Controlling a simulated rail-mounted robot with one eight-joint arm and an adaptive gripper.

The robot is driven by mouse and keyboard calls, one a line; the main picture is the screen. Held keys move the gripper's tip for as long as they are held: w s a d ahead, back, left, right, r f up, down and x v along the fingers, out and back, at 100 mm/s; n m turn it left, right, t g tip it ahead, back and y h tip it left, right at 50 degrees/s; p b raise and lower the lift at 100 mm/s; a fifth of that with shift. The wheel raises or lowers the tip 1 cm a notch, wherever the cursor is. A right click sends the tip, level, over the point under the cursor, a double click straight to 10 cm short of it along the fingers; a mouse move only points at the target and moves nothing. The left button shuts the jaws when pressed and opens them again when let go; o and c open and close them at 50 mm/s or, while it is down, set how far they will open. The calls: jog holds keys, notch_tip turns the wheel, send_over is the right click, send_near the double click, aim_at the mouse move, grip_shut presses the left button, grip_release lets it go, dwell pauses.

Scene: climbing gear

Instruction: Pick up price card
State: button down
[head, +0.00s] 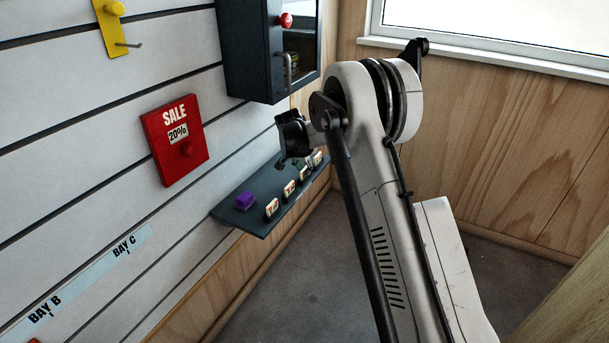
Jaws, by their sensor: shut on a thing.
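Several small cream price cards with dark and red print stand in a row on a dark shelf (232,217) in the head view. The nearest card (272,207) and the one behind it (289,189) stand clear of my gripper. Two farther cards (303,174) and (318,158) are close to my fingers. My gripper (297,163) reaches down over the far part of the row, with its fingers shut on a price card. The fingertips are small and partly hidden, so which card is between them is hard to tell.
A red SALE 20% sign (176,141) hangs on the slatted wall. A dark cabinet (250,50) with a handle hangs above the shelf. A yellow hook plate (113,25) is at upper left.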

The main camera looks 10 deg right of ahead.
jog(key=shift+r, duration=0.55)
jog(key=r, duration=0.1)
jog(key=p, duration=0.1)
jog(key=r, duration=0.1)
jog(key=shift+s+d+r+p, duration=0.3)
jog(key=shift+d+r, duration=0.05)
jog(key=s+d+p, duration=0.2)
jog(key=s+d, duration=0.9)
jog(key=d, duration=0.1)
jog(key=shift+s+d+f, duration=0.15)
jog(key=shift+s+d, duration=0.1)
jog(key=shift+s, duration=0.1)
